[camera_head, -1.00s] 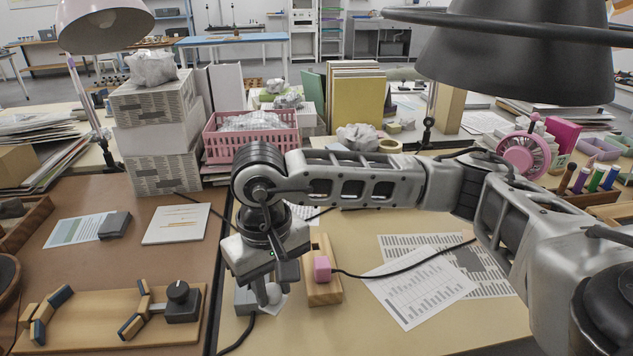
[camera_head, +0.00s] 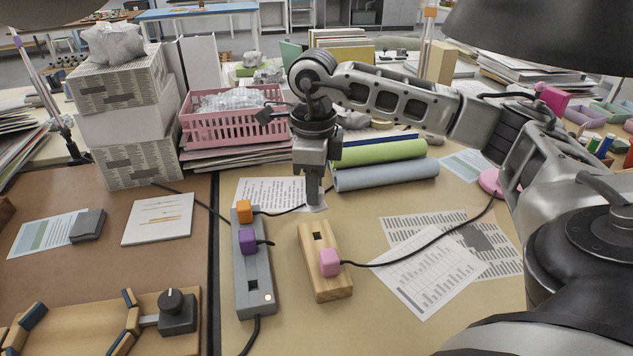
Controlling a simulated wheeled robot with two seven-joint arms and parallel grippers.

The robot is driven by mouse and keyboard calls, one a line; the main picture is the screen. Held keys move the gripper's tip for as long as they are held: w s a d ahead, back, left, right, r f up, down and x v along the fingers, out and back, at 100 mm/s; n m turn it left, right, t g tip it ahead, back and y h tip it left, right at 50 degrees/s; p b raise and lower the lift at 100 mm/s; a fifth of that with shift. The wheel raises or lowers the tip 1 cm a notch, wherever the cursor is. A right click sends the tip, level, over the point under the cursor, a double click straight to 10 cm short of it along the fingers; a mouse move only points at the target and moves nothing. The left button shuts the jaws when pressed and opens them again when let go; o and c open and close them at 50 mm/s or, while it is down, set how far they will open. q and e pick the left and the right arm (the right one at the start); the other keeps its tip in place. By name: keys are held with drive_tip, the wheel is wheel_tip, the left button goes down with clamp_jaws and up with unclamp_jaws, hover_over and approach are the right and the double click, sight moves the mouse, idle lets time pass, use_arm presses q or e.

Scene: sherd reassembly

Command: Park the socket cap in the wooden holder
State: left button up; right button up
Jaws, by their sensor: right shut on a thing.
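The wooden holder (camera_head: 311,271) is a pale block on the tan table, with a pink plug (camera_head: 330,263) in its near part and a dark empty slot in its far part. My right gripper (camera_head: 314,203) points down beyond the holder's far end, over a printed sheet. It is shut on the socket cap, which is mostly hidden between the fingers. The grey power strip (camera_head: 258,281) lies left of the holder. It carries an orange plug (camera_head: 244,211) and a purple plug (camera_head: 248,240), with a lit switch near its front. My left gripper is out of view.
Grey and green rolls (camera_head: 386,176) lie behind and right of the gripper. A pink basket (camera_head: 229,126) stands at the back left. A cord runs from the pink plug across papers (camera_head: 427,274) on the right. The table in front of the holder is clear.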

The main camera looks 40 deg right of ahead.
sight(316, 208)
drive_tip(key=shift+d+m, duration=0.3)
drive_tip(key=shift+m, duration=0.2)
drive_tip(key=shift+f+b, duration=0.7)
drive_tip(key=shift+f, duration=0.05)
wheel_tip(316, 208, down, 3)
drive_tip(key=b, duration=0.2)
drive_tip(key=shift+f+b, duration=0.2)
drive_tip(key=shift+b, duration=0.1)
drive_tip(key=shift+f+b, duration=0.45)
drive_tip(key=shift+f, duration=0.25)
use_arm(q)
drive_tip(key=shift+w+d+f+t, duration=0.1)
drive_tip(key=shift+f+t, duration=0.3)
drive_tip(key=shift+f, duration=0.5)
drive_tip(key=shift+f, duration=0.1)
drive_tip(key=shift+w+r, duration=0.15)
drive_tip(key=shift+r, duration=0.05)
use_arm(e)
drive_tip(key=shift+w+a, duration=0.1)
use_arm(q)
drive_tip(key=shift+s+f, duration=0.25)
use_arm(e)
drive_tip(key=shift+f, duration=0.15)
